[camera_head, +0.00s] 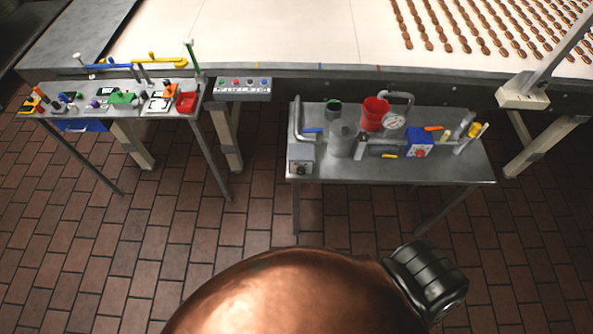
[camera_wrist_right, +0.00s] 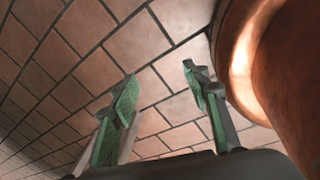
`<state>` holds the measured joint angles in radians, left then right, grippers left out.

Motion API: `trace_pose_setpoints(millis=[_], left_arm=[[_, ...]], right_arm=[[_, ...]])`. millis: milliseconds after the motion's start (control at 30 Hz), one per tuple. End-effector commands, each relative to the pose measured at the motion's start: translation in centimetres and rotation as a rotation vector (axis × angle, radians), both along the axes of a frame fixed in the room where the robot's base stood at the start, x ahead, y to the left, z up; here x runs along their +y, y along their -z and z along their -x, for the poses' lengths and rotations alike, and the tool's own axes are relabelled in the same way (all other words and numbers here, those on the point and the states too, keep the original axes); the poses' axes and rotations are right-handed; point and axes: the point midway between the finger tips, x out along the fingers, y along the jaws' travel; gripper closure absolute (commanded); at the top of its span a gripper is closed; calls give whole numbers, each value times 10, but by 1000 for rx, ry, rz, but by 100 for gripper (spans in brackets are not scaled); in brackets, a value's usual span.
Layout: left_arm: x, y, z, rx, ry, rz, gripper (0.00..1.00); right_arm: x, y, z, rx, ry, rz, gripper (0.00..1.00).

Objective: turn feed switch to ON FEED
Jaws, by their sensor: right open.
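No switch is marked legibly as the feed switch. A grey box with a dark round knob (camera_head: 301,168) sits at the front left corner of the right-hand metal table (camera_head: 400,176). A blue box with a red-and-white dial (camera_head: 420,143) stands further right on that table. A grey control panel with several coloured buttons (camera_head: 243,88) hangs at the conveyor's edge; its lettering is too small to read. My right gripper (camera_wrist_right: 159,82) shows in the right wrist view, open and empty, above the brick floor. My left gripper is not in view.
A large copper vessel (camera_head: 300,295) fills the bottom of the head view and stands close beside my right gripper (camera_wrist_right: 290,80). A left-hand table (camera_head: 120,104) holds many small tools. A conveyor (camera_head: 270,35) runs behind. Brick floor is clear between.

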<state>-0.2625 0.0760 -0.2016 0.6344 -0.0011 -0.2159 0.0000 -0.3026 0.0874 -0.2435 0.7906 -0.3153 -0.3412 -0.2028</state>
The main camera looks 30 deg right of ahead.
Motion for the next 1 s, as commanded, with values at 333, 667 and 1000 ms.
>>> trace_pose_setpoints(millis=[333, 667, 1000], left_arm=[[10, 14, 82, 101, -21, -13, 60], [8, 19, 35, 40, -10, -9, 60], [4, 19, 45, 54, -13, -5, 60]], right_arm=[[10, -184, -229, -105, -1059, 790, 57], [53, -423, -318, 14, -1333, 1646, 57], [56, -473, -339, 70, -1323, 1817, 57]])
